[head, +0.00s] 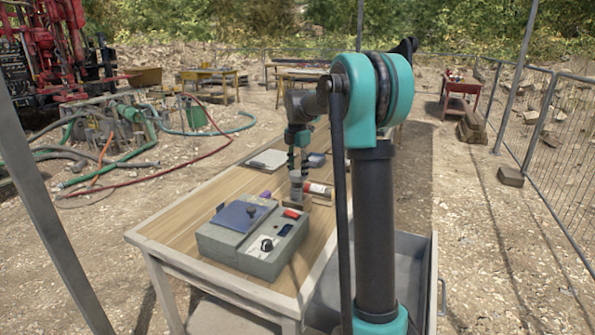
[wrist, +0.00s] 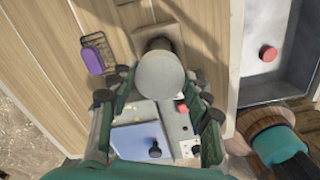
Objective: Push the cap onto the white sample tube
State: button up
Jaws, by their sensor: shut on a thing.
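My gripper (wrist: 160,88) is shut on a pale grey, round-faced piece (wrist: 161,74), with a dark finger pad on each side of it. I cannot tell whether this is the cap, or the cap together with the white sample tube. Below it, in the wrist view, show a dark round part (wrist: 160,44) and a wooden block (wrist: 152,33) on the table. In the head view my gripper (head: 298,168) points down over a small pale cylinder (head: 296,184) near the table's right edge. The contact between cap and tube is hidden.
A grey instrument box (head: 270,262) with a blue plate (head: 241,215) stands at the near end of the wooden table (head: 178,222). A red-and-white cylinder (head: 319,188) is close right of my gripper. A clipboard (head: 266,159) lies behind.

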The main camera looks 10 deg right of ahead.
jog(key=shift+f, duration=0.3)
dwell(0.5)
jog(key=o, duration=0.9)
jog(key=shift+c, duration=0.2)
jog(key=o, duration=0.6)
jog(key=shift+r, duration=0.1)
jog(key=shift+r, duration=3.4)
grip_shut()
